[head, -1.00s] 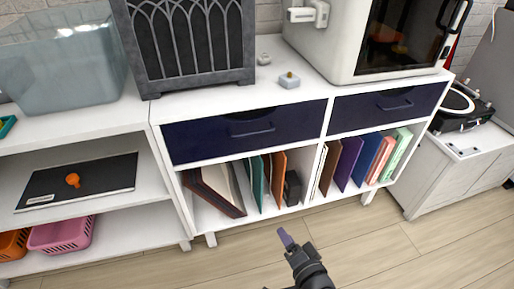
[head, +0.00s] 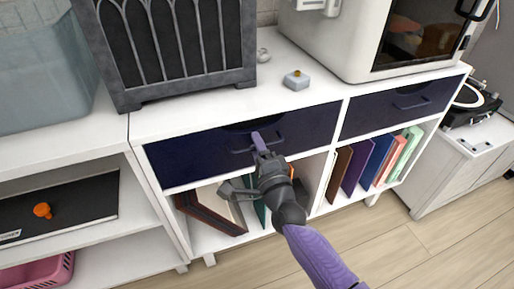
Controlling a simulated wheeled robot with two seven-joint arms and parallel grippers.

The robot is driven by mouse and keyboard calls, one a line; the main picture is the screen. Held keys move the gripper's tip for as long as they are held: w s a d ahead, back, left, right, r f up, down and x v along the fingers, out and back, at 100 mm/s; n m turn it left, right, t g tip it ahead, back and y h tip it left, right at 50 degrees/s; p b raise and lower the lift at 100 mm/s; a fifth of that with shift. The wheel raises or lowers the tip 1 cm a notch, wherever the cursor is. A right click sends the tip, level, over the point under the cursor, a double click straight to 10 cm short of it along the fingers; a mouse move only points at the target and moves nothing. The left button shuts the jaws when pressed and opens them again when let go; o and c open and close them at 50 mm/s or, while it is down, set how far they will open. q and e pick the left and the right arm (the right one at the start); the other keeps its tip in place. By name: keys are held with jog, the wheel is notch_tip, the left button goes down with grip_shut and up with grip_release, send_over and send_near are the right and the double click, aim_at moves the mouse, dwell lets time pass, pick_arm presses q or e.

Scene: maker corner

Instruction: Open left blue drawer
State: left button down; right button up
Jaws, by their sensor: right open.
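The left blue drawer (head: 190,156) is a wide dark navy front under the white cabinet top, and it looks closed. Its dark bar handle (head: 270,141) is at the middle of the front and partly hidden by my gripper. My right gripper (head: 243,164) is open in front of this drawer, with its purple-tipped finger overlapping the handle and the other finger lower left. I cannot tell whether it touches the handle. No object is between the fingers that I can make out. My left gripper is not in view.
The right blue drawer (head: 385,110) is closed beside it. Folders and books (head: 372,160) stand in the open shelves below. A dark arched panel box (head: 180,50), a small grey-blue block (head: 297,80) and a white machine (head: 350,45) stand on top. The wooden floor (head: 430,250) in front is clear.

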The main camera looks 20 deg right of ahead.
grip_shut()
dwell(0.8)
dwell(0.4)
